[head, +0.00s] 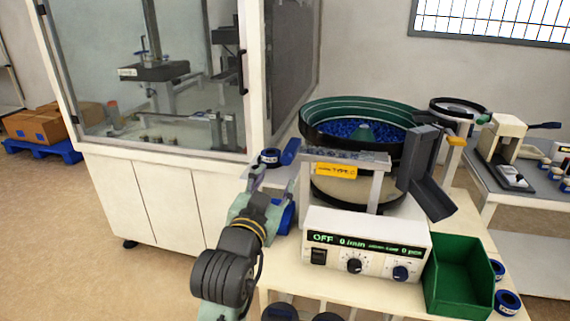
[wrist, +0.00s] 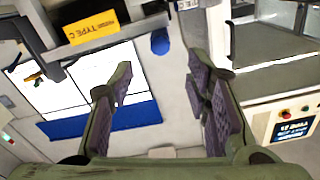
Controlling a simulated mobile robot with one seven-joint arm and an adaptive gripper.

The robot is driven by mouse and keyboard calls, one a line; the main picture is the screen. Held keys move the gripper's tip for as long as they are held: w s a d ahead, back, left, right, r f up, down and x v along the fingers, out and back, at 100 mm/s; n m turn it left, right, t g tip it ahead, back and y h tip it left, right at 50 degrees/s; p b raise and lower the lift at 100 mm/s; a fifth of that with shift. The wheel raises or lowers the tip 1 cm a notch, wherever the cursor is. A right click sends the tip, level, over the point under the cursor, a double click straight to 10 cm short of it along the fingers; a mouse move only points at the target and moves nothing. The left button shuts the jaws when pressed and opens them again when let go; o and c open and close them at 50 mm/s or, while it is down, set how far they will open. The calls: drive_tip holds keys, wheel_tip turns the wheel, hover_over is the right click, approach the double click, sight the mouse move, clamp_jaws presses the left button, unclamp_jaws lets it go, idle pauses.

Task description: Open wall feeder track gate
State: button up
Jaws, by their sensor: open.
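The near bowl feeder (head: 315,113) has a green and black bowl full of blue parts, with a grey track (head: 345,158) along its front and an orange label (head: 337,170) below. That label, reading TYPE C, also shows in the wrist view (wrist: 97,27). A blue handle-like piece (head: 290,151) stands at the track's left end; I cannot tell for sure whether it is the gate. A blue knob (wrist: 160,42) shows ahead of the fingers in the wrist view. My gripper (head: 270,180) is left of the track, its fingers (wrist: 160,98) apart with nothing between them.
A control box (head: 365,250) reading OFF and a green bin (head: 460,278) stand in front of the feeder. A dark chute (head: 425,175) is on its right. A glass-fronted cabinet (head: 165,200) stands left. Another, smaller feeder (head: 460,105) is behind right, near the wall.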

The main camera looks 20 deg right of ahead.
sight(285, 162)
drive_tip(key=p+x, duration=0.2)
drive_tip(key=x, duration=0.8)
drive_tip(key=shift+w+d, duration=0.2)
drive_tip(key=shift+w, duration=0.05)
drive_tip(key=shift+c, duration=0.5)
clamp_jaws()
